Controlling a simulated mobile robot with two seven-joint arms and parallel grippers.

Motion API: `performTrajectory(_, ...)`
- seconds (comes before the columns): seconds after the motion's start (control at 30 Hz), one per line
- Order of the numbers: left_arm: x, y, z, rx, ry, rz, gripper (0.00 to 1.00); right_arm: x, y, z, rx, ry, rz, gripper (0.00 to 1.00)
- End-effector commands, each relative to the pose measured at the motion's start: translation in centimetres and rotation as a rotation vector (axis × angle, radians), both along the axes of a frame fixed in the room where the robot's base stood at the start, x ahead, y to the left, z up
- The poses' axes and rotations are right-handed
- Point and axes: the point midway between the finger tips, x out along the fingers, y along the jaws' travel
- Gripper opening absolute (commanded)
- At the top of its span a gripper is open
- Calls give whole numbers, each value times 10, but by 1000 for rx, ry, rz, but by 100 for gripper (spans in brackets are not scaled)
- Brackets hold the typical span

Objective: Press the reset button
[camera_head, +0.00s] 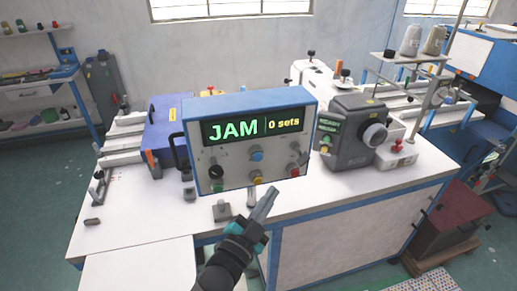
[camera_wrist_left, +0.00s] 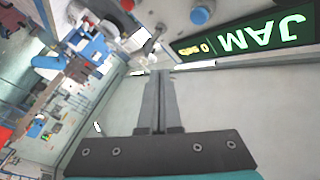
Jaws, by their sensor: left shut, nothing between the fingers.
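A control box (camera_head: 245,108) with a blue top and grey front stands on the white table. Its display (camera_head: 254,127) reads "JAM" and "0 sets". Below are a blue button (camera_head: 257,155), a black knob (camera_head: 215,172), and green (camera_head: 218,188), yellow (camera_head: 257,179) and red (camera_head: 294,172) buttons. I cannot read which is reset. My left gripper (camera_head: 274,191) is shut and empty, in front of and just below the panel's lower right, apparently apart from it. In the left wrist view its fingers (camera_wrist_left: 158,76) point at the panel's edge; the blue button (camera_wrist_left: 199,15) shows above. My right gripper is not in view.
A grey machine (camera_head: 352,135) with a round knob stands right of the box, with a red-topped part (camera_head: 398,147) beside it. A blue unit (camera_head: 163,125) stands behind left. The white table (camera_head: 135,218) is mostly clear at front left.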

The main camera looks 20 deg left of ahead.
Motion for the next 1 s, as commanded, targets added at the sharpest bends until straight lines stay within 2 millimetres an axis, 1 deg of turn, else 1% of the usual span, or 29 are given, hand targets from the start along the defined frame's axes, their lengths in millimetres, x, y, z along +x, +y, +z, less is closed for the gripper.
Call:
performTrajectory(0.07, 0, 0, 4, 3, -7, -1, 0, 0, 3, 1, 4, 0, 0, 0)
performTrajectory(0.33, 0, 0, 3, 3, -6, 0, 0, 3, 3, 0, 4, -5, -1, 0)
performTrajectory(0.47, 3, 2, 3, 4, -7, 0, 0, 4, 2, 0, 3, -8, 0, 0)
performTrajectory(0.57, 10, 7, 3, 6, -9, -1, 0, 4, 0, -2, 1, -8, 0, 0)
performTrajectory(1.0, 59, 40, 2, 5, -7, -1, 0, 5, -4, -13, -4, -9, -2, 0)
